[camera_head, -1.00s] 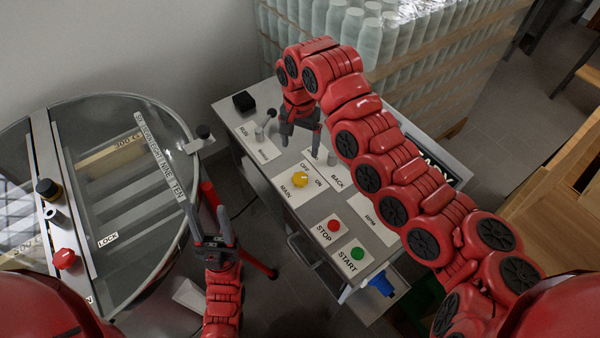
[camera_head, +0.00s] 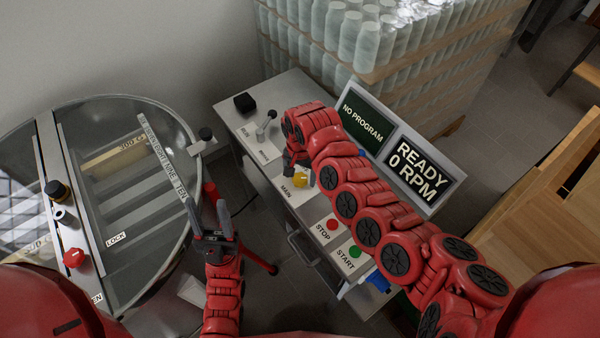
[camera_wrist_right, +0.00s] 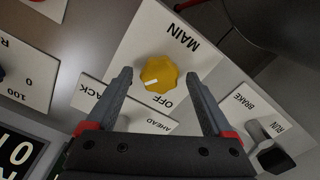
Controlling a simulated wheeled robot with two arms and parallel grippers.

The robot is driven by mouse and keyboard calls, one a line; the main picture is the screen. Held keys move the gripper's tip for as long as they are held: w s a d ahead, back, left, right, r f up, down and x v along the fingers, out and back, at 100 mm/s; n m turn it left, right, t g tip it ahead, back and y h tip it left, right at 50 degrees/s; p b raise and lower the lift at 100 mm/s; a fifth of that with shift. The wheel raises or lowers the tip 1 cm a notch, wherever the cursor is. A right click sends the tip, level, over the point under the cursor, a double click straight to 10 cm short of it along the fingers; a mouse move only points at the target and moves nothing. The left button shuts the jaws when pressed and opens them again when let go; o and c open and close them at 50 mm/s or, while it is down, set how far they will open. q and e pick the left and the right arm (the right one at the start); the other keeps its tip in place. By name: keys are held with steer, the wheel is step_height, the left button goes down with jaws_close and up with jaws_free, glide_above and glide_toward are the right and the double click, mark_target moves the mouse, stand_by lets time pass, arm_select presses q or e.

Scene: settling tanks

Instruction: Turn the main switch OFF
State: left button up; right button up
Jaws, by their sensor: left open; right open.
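The main switch is a yellow round knob (camera_head: 299,180) on a white plate marked MAIN, on top of the grey control desk (camera_head: 232,112). In the right wrist view the knob (camera_wrist_right: 158,74) has a white mark pointing left and slightly down, away from the OFF label at its lower right. The ON label is hidden there. My right gripper (camera_wrist_right: 159,78) is open, its fingertips on either side of the knob with gaps showing; I cannot tell how far above the plate they are. My left gripper (camera_head: 206,207) is open and empty, left of the desk.
Red STOP (camera_head: 332,224) and green START (camera_head: 354,251) buttons sit nearer on the desk. A black-knobbed lever (camera_head: 266,126) stands behind. The display (camera_head: 415,170) reads READY 0 RPM. A round glass-lidded machine (camera_head: 110,240) fills the left. Wrapped bottles (camera_head: 375,45) stand behind.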

jaws_close()
stand_by(0.4)
steer(key=shift+n, duration=0.3)
steer(key=n, duration=0.3)
steer(key=shift+d, duration=0.1)
steer(key=n, duration=0.3)
steer(key=n+b, duration=0.1)
steer(key=n, duration=0.2)
steer(key=shift+n, duration=0.3)
steer(key=shift+n+b, duration=0.45)
steer(key=shift+n, duration=1.45)
